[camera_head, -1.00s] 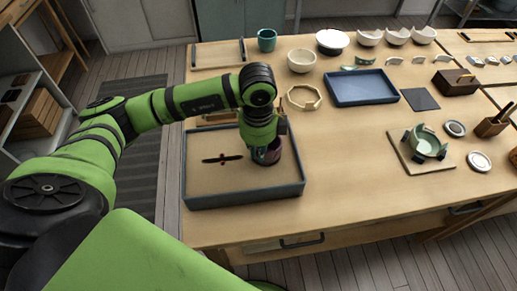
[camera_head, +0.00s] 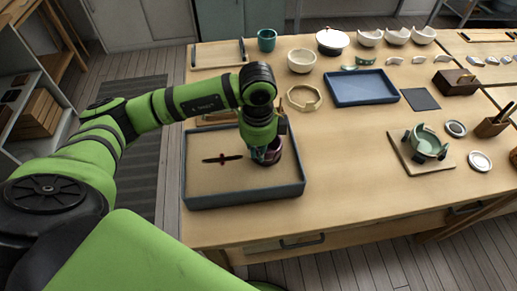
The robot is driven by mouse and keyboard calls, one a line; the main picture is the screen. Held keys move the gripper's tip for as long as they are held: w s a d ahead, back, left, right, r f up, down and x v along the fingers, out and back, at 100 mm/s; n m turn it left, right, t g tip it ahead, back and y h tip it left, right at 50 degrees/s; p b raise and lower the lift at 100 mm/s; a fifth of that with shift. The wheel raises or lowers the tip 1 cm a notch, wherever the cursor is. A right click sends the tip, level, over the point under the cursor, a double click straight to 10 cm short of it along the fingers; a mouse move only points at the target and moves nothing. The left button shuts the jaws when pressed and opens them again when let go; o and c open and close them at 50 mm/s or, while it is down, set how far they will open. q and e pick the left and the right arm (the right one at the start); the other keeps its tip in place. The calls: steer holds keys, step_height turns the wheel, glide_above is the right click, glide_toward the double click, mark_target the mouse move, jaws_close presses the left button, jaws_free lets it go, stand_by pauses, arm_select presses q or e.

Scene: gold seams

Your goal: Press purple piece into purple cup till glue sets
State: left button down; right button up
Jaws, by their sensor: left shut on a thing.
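The purple cup (camera_head: 274,153) stands in the right part of a sand-coloured tray with dark walls (camera_head: 245,199). My left gripper (camera_head: 262,155) points down at the cup's left side, at its rim. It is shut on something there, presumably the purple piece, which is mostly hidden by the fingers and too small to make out. I cannot tell how closely the piece sits against the cup wall. My right gripper is not in the view.
A dark red-and-black tool (camera_head: 222,159) lies in the tray left of the cup. A blue tray (camera_head: 361,88), a cream ring (camera_head: 304,98) and a green cup in a clamp stand (camera_head: 425,143) are farther right. The table's front middle (camera_head: 350,195) is clear.

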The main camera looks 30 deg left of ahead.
arm_select(q)
steer(key=shift+f+b, duration=0.35)
steer(key=shift+b, duration=0.05)
stand_by(1.4)
stand_by(5.4)
steer(key=c, duration=0.8)
jaws_free()
steer(key=shift+o, duration=0.2)
